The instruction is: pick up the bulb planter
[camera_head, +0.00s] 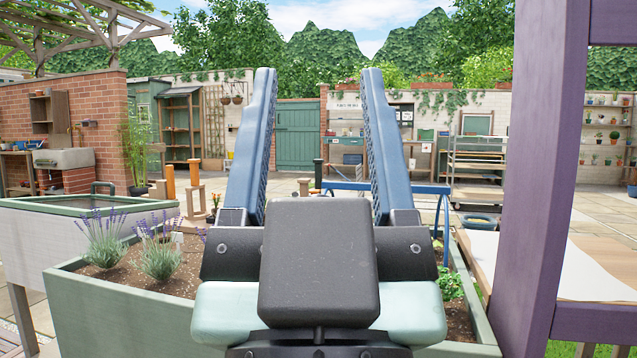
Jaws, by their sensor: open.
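My gripper (318,78) fills the middle of the view, pointing away from me. Its two long blue fingers stand wide apart with nothing between them. I cannot make out the bulb planter for certain. Several small wooden and orange upright pieces (170,183) stand left of the gripper, beyond the planting bed, too small to name surely. The gripper's body hides much of the bed behind it.
A green raised bed (110,311) with soil and lavender (160,258) lies close in front. A lidded grey box (40,240) stands at left. A purple post (545,180) rises close on the right, beside a wooden table (590,262). A blue trestle (395,187) stands beyond.

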